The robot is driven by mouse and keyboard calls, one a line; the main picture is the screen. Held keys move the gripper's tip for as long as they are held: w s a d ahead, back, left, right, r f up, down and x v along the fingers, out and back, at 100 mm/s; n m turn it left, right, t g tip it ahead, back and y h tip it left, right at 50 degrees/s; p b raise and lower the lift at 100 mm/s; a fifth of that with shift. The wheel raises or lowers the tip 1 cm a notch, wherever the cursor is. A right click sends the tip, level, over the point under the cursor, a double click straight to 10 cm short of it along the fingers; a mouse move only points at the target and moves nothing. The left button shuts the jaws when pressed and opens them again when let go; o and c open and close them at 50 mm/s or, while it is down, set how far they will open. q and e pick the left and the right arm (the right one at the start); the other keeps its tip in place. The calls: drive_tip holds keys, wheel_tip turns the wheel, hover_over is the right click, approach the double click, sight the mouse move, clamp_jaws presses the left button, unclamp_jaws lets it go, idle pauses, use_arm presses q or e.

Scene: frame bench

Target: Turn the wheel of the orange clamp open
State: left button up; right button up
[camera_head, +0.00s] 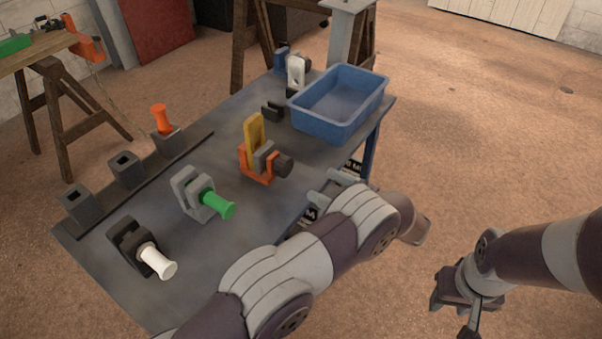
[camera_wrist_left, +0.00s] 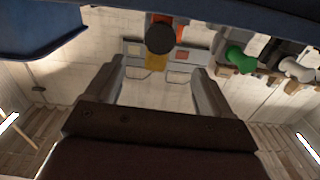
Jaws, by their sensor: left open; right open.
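The orange clamp (camera_head: 256,176) stands on the grey bench and holds an upright yellow piece (camera_head: 254,131). Its dark round wheel (camera_head: 284,166) faces the bench's right edge. In the left wrist view the wheel (camera_wrist_left: 160,38) shows as a dark disc, with the yellow piece (camera_wrist_left: 156,62) beside it. My left gripper (camera_head: 325,190) is open and empty, off the bench's right edge, apart from the wheel. In the left wrist view its fingers (camera_wrist_left: 160,68) are spread, with the wheel beyond them. My right gripper (camera_head: 459,296) is open and empty over the floor at right.
A blue bin (camera_head: 338,123) stands at the bench's far right corner. A grey clamp (camera_head: 190,194) with a green handle and a black clamp (camera_head: 127,242) with a white handle stand nearer. An orange handle (camera_head: 160,119) stands in a row of sockets at left.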

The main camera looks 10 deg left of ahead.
sight(288, 168)
use_arm(q)
drive_tip(key=p+x, duration=0.1)
drive_tip(key=x, duration=1.1)
drive_tip(key=c, duration=1)
